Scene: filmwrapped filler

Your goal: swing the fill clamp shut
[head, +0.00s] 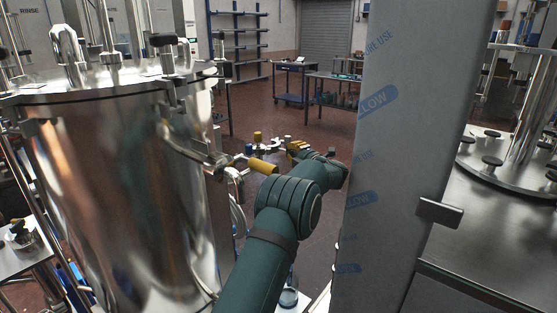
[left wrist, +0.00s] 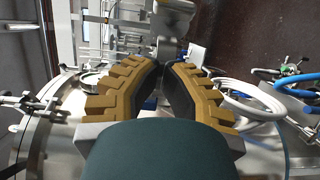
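A large shiny steel vessel (head: 120,190) fills the left of the head view. A metal arm on its right side leads to a yellow grip (head: 262,166); this looks like the fill clamp's handle, but I cannot tell its joint or how far it stands from shut. My left gripper (head: 296,147) is behind and right of the yellow grip, partly hidden by my dark green arm. In the left wrist view its ochre fingers (left wrist: 163,66) come close at the tips with a narrow gap; I cannot see anything clearly held. My right gripper is not in view.
A grey column with blue-printed film (head: 400,150) stands close to the right of my arm. A steel bench (head: 500,230) is beyond it. White hoses (left wrist: 250,100) lie right of the fingers. Open floor (head: 275,105) and a workbench (head: 335,78) are behind.

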